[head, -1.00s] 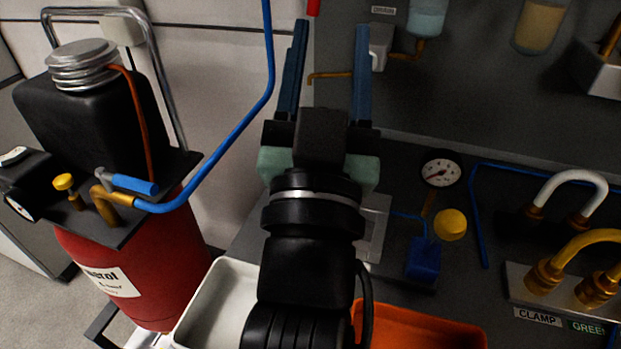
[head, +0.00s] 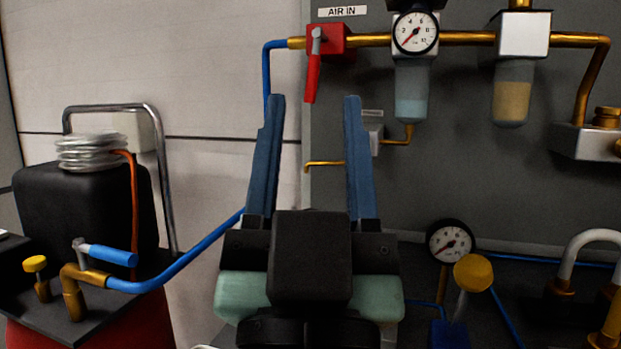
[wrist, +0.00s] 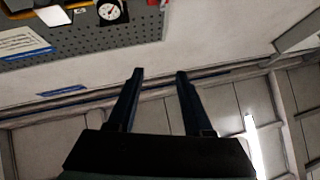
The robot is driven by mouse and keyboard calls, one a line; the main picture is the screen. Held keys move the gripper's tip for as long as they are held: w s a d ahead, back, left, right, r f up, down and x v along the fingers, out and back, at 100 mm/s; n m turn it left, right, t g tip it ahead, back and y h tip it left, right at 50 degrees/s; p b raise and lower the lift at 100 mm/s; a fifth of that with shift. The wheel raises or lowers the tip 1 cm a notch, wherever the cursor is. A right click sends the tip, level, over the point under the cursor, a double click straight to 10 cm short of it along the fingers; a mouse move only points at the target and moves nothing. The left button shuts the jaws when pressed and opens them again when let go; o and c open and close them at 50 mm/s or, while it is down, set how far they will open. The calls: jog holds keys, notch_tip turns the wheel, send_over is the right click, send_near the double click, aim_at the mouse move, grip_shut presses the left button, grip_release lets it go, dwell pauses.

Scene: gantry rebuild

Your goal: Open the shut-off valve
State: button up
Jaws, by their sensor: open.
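A red valve (head: 333,40) sits at the left end of the brass pipe under the "AIR IN" label in the head view. Its red lever (head: 312,80) hangs straight down, across the line of the pipe. My gripper (head: 312,98) is open and empty, its two blue fingers pointing up. In the head picture the lever's lower end appears between the fingertips; I cannot tell the depth between them. The wrist view shows the open fingers (wrist: 158,74) with nothing between them. The lever cannot be made out in that view.
A blue hose (head: 267,75) runs from the red valve towards the tank fitting, which has a blue lever (head: 113,255). A gauge (head: 415,32) and filter bowls are right of the valve. A yellow knob (head: 473,273) and lower gauge (head: 450,241) stand right of my gripper.

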jog(key=shift+s, duration=0.25)
